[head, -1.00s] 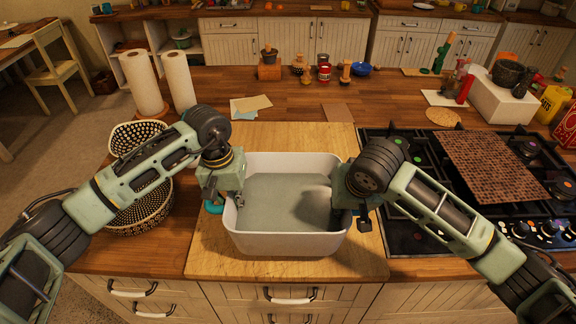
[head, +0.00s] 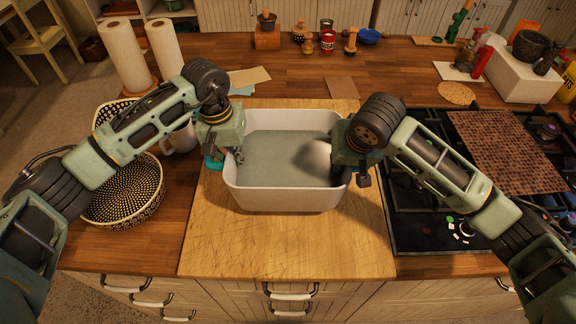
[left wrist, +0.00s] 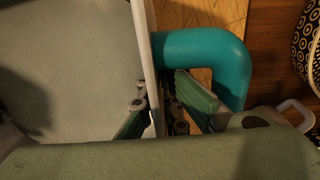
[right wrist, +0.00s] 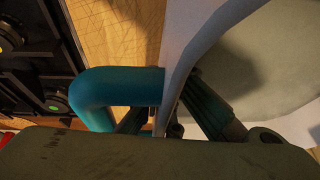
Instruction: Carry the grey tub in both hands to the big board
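The grey tub (head: 288,200) is upright over the big pale wooden board (head: 290,245), nearer its back edge than its front. I cannot tell whether its bottom touches the board. My left gripper (head: 236,158) is at the tub's left wall. In the left wrist view its fingers (left wrist: 165,105) straddle that wall, beside a teal handle (left wrist: 215,45). My right gripper (head: 348,178) is at the right wall. In the right wrist view its fingers (right wrist: 170,118) also straddle the wall, beside another teal handle (right wrist: 95,85). Both look closed on the tub.
The hob (head: 425,225) with a brown mat (head: 505,150) lies right of the board. A patterned basket (head: 128,195) and a mug (head: 180,138) stand left. Paper towel rolls (head: 125,55) are at back left. The board's front part is clear.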

